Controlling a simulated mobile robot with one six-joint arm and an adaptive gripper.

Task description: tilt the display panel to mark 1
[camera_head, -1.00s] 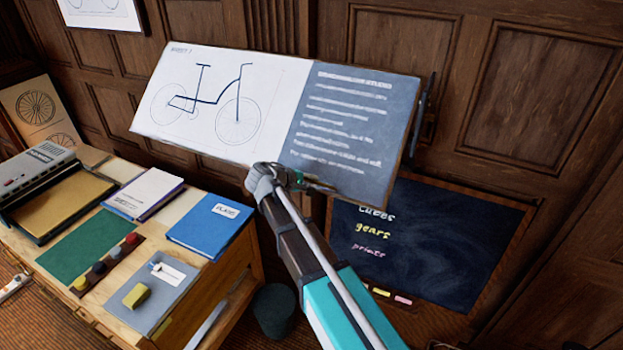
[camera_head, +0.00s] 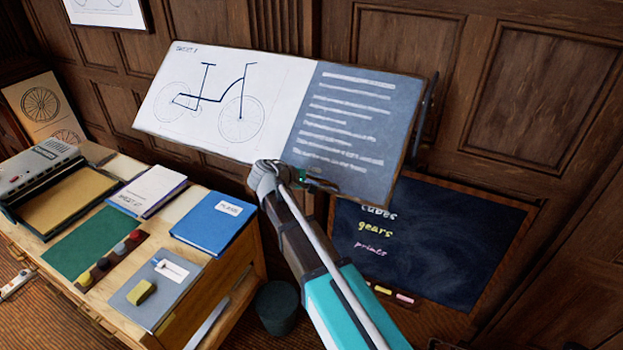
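The display panel (camera_head: 232,142) is a wide tilted board in the upper middle of the head view. Its left part is white with a bicycle drawing, and its right part (camera_head: 352,125) is grey with lines of white text. A dark bracket (camera_head: 426,110) shows at its right edge. My gripper (camera_head: 318,184) is at the panel's lower edge, over the grey part, and looks close to or touching it. The fingers are small and partly hidden by my wrist, so their opening does not show. I cannot make out mark 1.
A wooden desk (camera_head: 252,262) at left holds a blue binder (camera_head: 213,222), books, a green mat (camera_head: 84,243) and a grey machine (camera_head: 38,168). A chalkboard (camera_head: 450,245) leans below the panel at right. A dark bin (camera_head: 277,307) stands beside the desk.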

